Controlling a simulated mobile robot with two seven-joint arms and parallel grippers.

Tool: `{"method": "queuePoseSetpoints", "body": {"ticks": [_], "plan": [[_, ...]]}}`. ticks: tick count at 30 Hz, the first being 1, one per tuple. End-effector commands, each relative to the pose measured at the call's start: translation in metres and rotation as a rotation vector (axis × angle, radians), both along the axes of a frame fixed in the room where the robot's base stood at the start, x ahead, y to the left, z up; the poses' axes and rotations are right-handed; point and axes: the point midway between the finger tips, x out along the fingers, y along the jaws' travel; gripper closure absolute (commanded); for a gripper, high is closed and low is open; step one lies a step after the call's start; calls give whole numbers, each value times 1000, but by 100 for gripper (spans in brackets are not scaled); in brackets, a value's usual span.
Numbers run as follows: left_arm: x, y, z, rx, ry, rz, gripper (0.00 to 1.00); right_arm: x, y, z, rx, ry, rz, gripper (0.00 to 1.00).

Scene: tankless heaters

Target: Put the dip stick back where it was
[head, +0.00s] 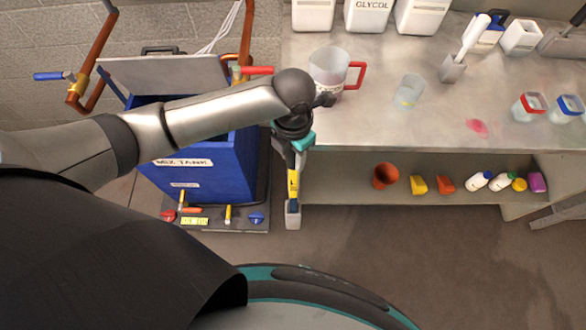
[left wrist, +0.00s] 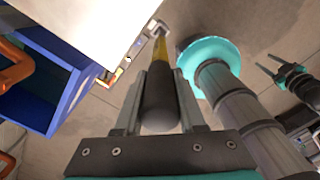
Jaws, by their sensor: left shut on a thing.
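My left gripper (head: 293,148) is shut on the dip stick (head: 293,185), whose yellow shaft points down to a light grey block at its end. The dip stick hangs in front of the bench's left end, just right of the blue mix tank (head: 210,165). In the left wrist view the dip stick's dark handle (left wrist: 160,100) sits between the two fingers of my left gripper (left wrist: 160,85). My right gripper (left wrist: 266,64) shows at the right of that view, its fingers apart and empty. The tank's grey lid is raised.
The metal bench (head: 385,125) holds a red-handled jug (head: 330,72), a clear beaker (head: 409,90) and white containers (head: 366,15) at the back. Small bottles and cups stand on the lower shelf (head: 340,180). Valves (head: 228,213) line the tank's base. Floor right of the dip stick is clear.

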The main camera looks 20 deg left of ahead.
Motion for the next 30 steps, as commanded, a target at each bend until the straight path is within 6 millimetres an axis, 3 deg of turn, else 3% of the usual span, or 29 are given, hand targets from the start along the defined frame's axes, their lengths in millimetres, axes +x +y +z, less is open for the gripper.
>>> {"method": "queuePoseSetpoints", "body": {"ticks": [14, 27, 28, 30], "plan": [[0, -1, -57, -2, 0, 1, 100, 0, 1, -15, 1, -1, 0, 50], [1, 0, -63, 0, -1, 0, 100, 1, 1, -17, 1, -1, -1, 50], [0, 0, -63, -1, 0, 0, 58, 1, 1, -17, 1, -1, -1, 50], [0, 0, -62, -1, 0, 0, 50, 1, 1, -16, 1, -1, -1, 50]]}}
